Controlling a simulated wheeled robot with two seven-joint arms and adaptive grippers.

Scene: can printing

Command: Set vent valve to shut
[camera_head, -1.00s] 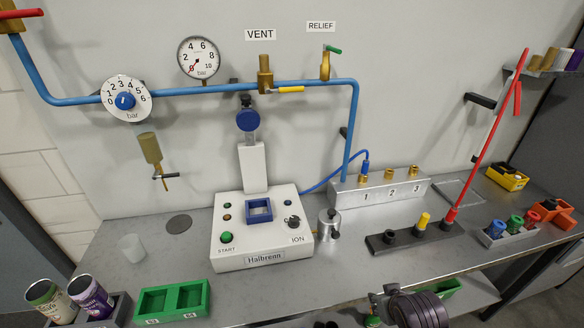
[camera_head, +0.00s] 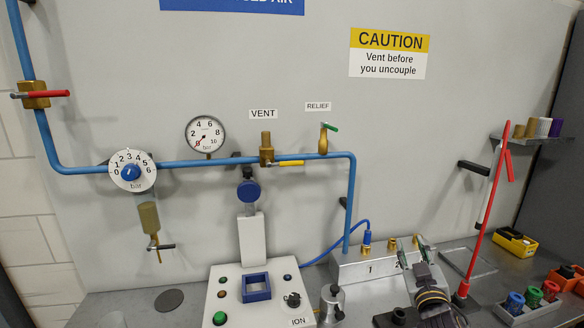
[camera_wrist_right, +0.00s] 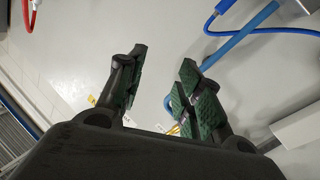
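The vent valve (camera_head: 266,150) is a brass body on the blue pipe, under the VENT label (camera_head: 263,114). Its yellow handle (camera_head: 290,163) points right, lying along the pipe. My right gripper (camera_head: 416,250) is in front of the numbered manifold block, below and right of the valve and apart from it. In the right wrist view my right gripper (camera_wrist_right: 162,75) is open, with nothing between its green-padded fingers. A small yellow piece shows low between the fingers there; I cannot tell for sure what it is. My left gripper is out of view.
The relief valve (camera_head: 323,140) with a green lever is right of the vent valve. A pressure gauge (camera_head: 205,134) shows near zero. A red pole (camera_head: 488,210) stands right of my gripper. The manifold block (camera_head: 350,268) carries a blue hose. The wall before the valve is clear.

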